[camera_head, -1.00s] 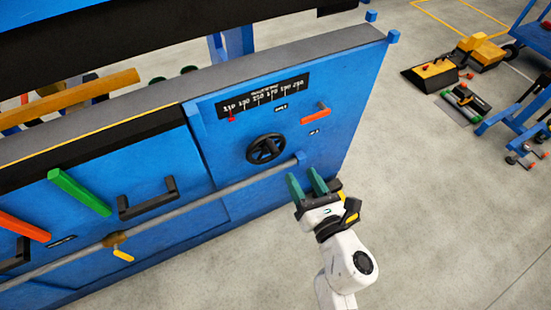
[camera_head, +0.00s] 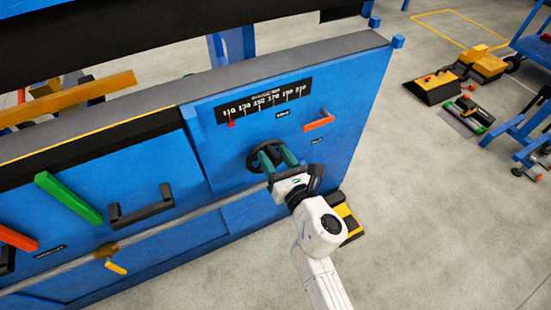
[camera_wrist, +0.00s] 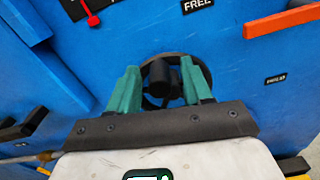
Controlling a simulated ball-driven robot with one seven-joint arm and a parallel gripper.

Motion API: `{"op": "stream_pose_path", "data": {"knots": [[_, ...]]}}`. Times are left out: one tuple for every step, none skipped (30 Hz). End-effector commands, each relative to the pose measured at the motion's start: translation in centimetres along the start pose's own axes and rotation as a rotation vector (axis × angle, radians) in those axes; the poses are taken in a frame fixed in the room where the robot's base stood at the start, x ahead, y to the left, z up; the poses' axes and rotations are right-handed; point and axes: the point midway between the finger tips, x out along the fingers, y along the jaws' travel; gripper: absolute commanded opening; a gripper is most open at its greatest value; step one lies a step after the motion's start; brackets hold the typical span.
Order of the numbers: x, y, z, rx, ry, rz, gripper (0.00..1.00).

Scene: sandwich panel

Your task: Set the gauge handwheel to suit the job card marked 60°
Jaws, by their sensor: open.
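The black gauge handwheel (camera_head: 262,155) is on the blue panel's right section. In the wrist view the handwheel (camera_wrist: 163,65) shows its hub and knob between my fingers, with part of its rim hidden behind them. My gripper (camera_head: 281,157) is open, its green fingers at the wheel; I cannot tell whether they touch it. It also shows in the wrist view (camera_wrist: 162,88). The black gauge scale (camera_head: 265,101) sits above the wheel, with numbers from about 110 to 210. Its red pointer (camera_head: 231,124) is at the left end, near 110. No job card marked 60° is readable.
An orange lever (camera_head: 318,125) is right of the scale. A small label reading FREE (camera_wrist: 197,5) is above the wheel. A grey pipe (camera_head: 190,220) runs along the panel below. A black handle (camera_head: 142,208) and green lever (camera_head: 68,197) are at left.

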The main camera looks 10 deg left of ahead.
Motion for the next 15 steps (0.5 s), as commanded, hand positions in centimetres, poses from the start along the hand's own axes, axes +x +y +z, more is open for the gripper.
{"op": "stream_pose_path", "data": {"knots": [[0.09, 0.0, 0.01, 0.0, 0.0, 0.0, 0.5], [0.11, 0.0, 0.02, 0.0, 0.0, 0.0, 0.5], [0.11, 0.0, 0.03, 0.0, 0.0, 0.0, 0.5], [0.1, 0.0, 0.03, 0.0, 0.0, 0.0, 0.5], [0.1, 0.0, 0.03, 0.0, 0.0, 0.0, 0.5], [0.09, 0.0, 0.03, 0.0, 0.0, 0.0, 0.5], [0.09, 0.0, 0.03, 0.0, 0.0, 0.0, 0.5], [0.08, 0.0, 0.03, 0.0, 0.0, 0.0, 0.48], [0.08, 0.0, 0.03, 0.0, 0.0, 0.0, 0.44], [0.07, 0.0, 0.02, 0.0, 0.0, 0.0, 0.41], [0.07, 0.0, 0.02, 0.0, 0.0, 0.0, 0.38], [0.07, 0.0, 0.03, 0.0, 0.0, 0.0, 0.34], [0.07, 0.0, 0.03, 0.0, 0.0, 0.0, 0.31], [0.07, 0.0, 0.02, 0.0, 0.0, 0.0, 0.29], [0.07, 0.0, 0.02, 0.0, 0.0, 0.0, 0.25]]}}
